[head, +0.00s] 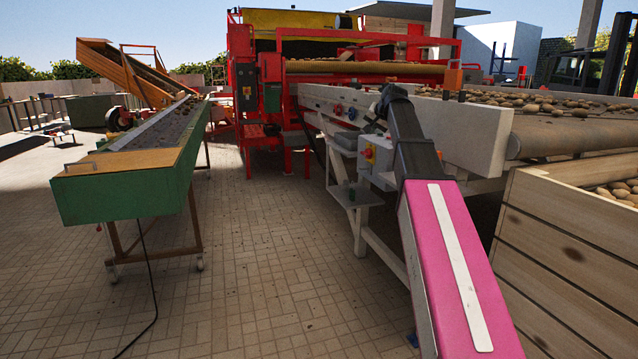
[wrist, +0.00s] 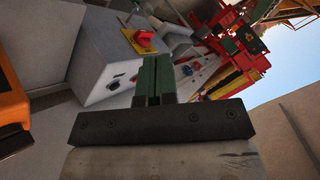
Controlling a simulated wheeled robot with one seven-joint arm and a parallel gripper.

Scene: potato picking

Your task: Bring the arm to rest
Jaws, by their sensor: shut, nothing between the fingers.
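My gripper (wrist: 156,62) shows in the wrist view as two green fingers side by side, shut and empty. A grey control box (wrist: 112,65) with a red knob on a yellow plate lies beyond the fingers, to their left. The gap between them is hard to judge. In the head view my pink and dark grey arm rises from the bottom right toward the white conveyor frame. I cannot make out my gripper clearly there.
The control box (head: 378,160) hangs on the white conveyor frame (head: 460,128). A wooden crate (head: 560,240) with potatoes stands at right. A green-sided conveyor (head: 125,192) stands at left. Tiled floor (head: 270,280) between is clear except for a cable (head: 154,290).

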